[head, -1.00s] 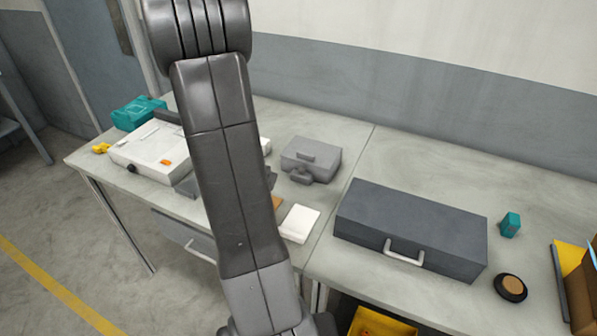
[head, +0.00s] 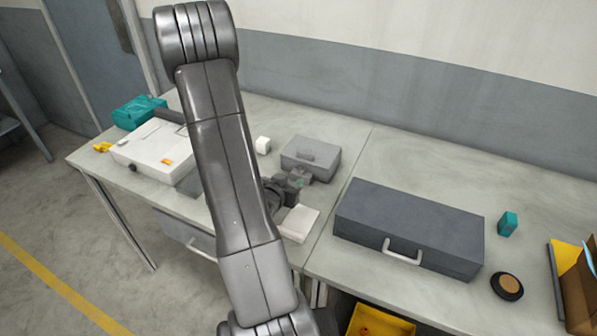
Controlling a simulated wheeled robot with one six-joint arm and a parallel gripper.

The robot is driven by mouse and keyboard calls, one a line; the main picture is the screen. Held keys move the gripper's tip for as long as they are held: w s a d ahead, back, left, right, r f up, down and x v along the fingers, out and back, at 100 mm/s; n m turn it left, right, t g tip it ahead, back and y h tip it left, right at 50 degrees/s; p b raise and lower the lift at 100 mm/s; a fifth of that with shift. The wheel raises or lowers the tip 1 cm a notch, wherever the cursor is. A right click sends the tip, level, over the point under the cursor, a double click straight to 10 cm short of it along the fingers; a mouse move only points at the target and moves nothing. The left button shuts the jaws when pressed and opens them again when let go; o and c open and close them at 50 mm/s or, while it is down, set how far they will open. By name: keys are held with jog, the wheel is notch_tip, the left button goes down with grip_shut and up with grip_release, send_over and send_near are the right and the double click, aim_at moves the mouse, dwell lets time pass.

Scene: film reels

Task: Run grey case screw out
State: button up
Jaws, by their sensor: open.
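The small grey case (head: 322,163) stands on the workbench, to the right of my arm. Its front, where a grey knob-like screw showed earlier, is mostly covered by my gripper (head: 298,180). My gripper is open right in front of the case. I cannot tell whether its fingers are around the screw or touch it.
A large dark grey case (head: 405,222) with a handle lies on the right. A white block (head: 299,222) lies in front of my gripper. A white machine (head: 150,153) and a teal box (head: 138,111) stand at left. A round dark-rimmed piece (head: 507,286) and teal object (head: 508,223) are at right.

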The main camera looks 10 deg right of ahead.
aim_at(301, 171)
jog(key=p+x, duration=0.1)
jog(key=x, duration=0.7)
jog(key=shift+w+d, duration=0.1)
jog(key=shift+d, duration=0.05)
grip_shut()
